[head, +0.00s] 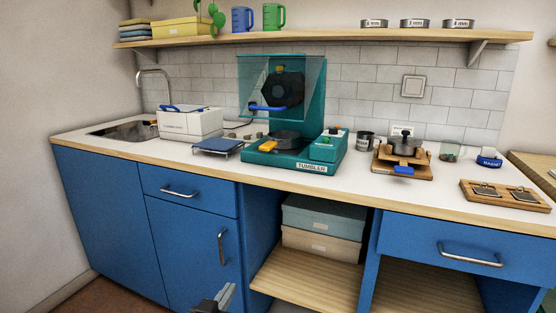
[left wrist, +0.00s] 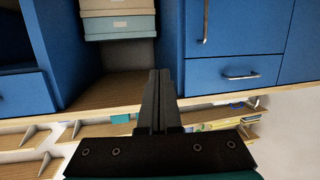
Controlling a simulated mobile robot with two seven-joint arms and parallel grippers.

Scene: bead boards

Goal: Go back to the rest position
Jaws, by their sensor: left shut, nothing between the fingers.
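My left gripper (head: 222,296) shows at the bottom edge of the head view, low in front of the blue cabinets and below the counter. In the left wrist view its two dark fingers (left wrist: 160,76) are together, with nothing between them. It is apart from the counter and everything on it. My right gripper is in neither view.
The white counter (head: 235,170) holds a teal tumbler machine (head: 321,100), a white box-shaped device (head: 190,124) and a wooden stand (head: 384,165). Two storage boxes (head: 322,217) sit on the open shelf (head: 305,278) below. A wall shelf (head: 330,38) runs above.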

